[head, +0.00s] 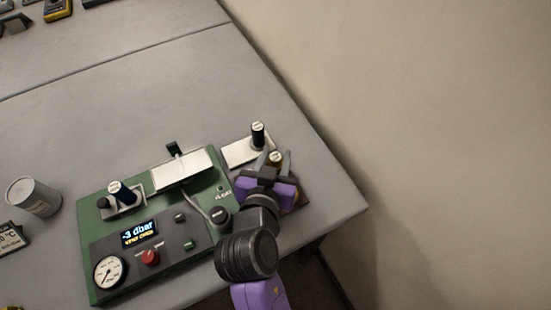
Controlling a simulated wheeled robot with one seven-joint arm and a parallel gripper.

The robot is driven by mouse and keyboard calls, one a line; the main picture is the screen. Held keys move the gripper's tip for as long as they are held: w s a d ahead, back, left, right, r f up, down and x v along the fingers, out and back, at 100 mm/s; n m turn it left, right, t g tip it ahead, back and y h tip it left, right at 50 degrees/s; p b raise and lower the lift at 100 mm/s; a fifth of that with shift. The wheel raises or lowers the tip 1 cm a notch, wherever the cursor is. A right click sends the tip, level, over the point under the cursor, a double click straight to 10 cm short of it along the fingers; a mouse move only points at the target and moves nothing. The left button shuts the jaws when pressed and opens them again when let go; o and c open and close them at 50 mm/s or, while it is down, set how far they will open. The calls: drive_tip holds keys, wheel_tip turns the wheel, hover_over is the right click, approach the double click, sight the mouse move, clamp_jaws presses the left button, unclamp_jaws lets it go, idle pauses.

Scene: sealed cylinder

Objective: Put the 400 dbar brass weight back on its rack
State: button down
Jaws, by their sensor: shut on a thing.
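The brass weight (275,158) shows as a small gold-coloured piece with a pale top; its label is too small to read. My gripper (275,163) has its two grey fingers on either side of it and is shut on it. My gripper hides the weight's lower part, so I cannot tell whether it touches anything below. A dark reddish-brown edge (303,199) shows beside my gripper; it may be part of the rack, but most of it is hidden.
A white plate (238,153) with an upright black cylinder (257,135) lies just behind my gripper. A green instrument panel (85,225) reading "-3 dbar" stands to the left. A grey can (33,197) stands farther left.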

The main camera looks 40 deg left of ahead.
drive_tip(key=shift+f, duration=0.65)
drive_tip(key=shift+f, duration=0.15)
drive_tip(key=c, duration=1.2)
unclamp_jaws()
drive_tip(key=shift+c, duration=0.2)
drive_tip(key=b+v, duration=0.1)
drive_tip(key=v, duration=1.1)
drive_tip(key=shift+d, duration=0.1)
